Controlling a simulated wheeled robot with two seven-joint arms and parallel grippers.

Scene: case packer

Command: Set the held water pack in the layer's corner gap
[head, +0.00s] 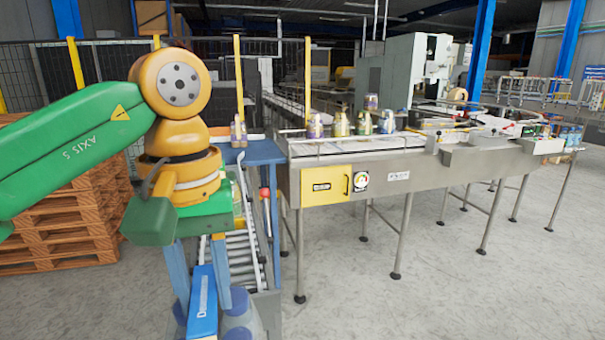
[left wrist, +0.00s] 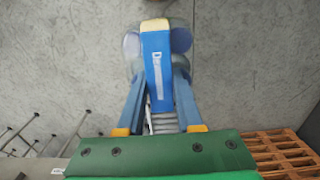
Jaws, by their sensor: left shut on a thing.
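My left gripper (head: 204,292), with two blue fingers, hangs downward at the lower left of the head view. It is shut on the water pack (head: 203,308), which has a blue printed top band and rounded grey-blue sides. In the left wrist view the pack (left wrist: 157,62) sits between the fingertips of the gripper (left wrist: 157,88), with grey floor behind it. The pack's lower part is cut off by the head view's bottom edge. I cannot make out the layer or its corner gap in either view. My right gripper is not in view.
A roller conveyor (head: 240,248) runs just behind the gripper, beside a blue table (head: 262,152). A steel packing line (head: 385,178) carrying several bottles stands to the right. Stacked wooden pallets (head: 65,222) stand at the left. The floor at right front is clear.

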